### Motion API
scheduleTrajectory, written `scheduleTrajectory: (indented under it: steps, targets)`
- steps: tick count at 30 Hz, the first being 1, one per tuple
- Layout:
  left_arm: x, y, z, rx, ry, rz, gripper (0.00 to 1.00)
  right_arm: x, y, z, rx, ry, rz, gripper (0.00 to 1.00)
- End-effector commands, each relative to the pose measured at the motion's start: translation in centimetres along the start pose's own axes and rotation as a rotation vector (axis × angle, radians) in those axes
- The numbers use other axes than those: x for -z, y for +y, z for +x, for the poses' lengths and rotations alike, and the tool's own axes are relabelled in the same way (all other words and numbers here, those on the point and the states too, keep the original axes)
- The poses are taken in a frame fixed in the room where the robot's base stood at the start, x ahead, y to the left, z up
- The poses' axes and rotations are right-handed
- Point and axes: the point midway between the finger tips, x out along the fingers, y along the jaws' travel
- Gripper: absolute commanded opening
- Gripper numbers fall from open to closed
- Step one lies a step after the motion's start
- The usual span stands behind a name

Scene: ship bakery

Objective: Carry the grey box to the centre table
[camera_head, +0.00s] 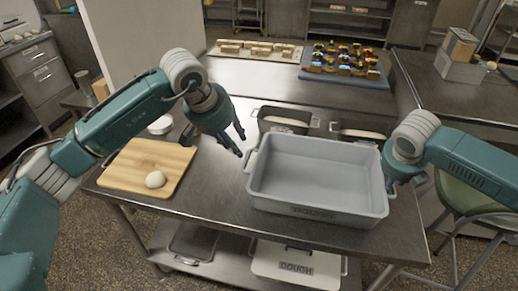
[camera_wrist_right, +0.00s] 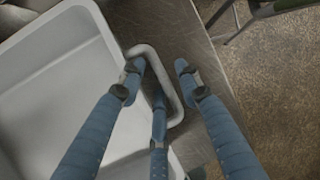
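The grey box (camera_head: 315,215) is an empty open tub with a loop handle at each end. It stands level on the near steel table (camera_head: 215,205). My left gripper (camera_head: 240,142) is open and empty, just above and beside the box's left handle (camera_head: 250,161). My right gripper (camera_head: 389,182) is at the right end of the box. In the right wrist view, its fingers (camera_wrist_right: 160,75) are spread about the right handle (camera_wrist_right: 174,100), not closed on it. Which table is the centre one cannot be told.
A wooden board (camera_head: 130,173) with a dough ball (camera_head: 155,179) lies left of the box. Dark pans (camera_head: 284,118) stand close behind it. The table behind holds a blue tray (camera_head: 345,79) of shiny goods and a board of loaves (camera_head: 255,50). A stool (camera_head: 470,192) is at right.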

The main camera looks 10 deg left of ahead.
Motion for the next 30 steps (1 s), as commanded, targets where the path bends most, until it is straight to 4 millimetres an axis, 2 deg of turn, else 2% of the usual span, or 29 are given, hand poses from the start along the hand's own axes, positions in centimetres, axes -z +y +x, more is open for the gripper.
scheduleTrajectory:
  steps: [5, 18, 24, 30]
  targets:
    - [0.0, 0.0, -0.4, 0.000, 0.000, 0.000, 0.33, -0.1, 0.1, -1.5, -0.002, -0.003, 0.000, 0.34]
    - [0.0, 0.0, -0.4, 0.000, 0.000, 0.000, 0.33, -0.1, 0.0, -10.2, -0.001, -0.003, 0.000, 0.34]
    - [0.0, 0.0, -0.3, 0.000, 0.000, 0.000, 0.33, 0.0, 0.0, -11.8, 0.000, -0.001, 0.000, 0.34]
    - [0.0, 0.0, -0.3, 0.000, 0.000, 0.000, 0.33, 0.0, 0.0, -12.0, 0.000, 0.000, 0.000, 0.34]
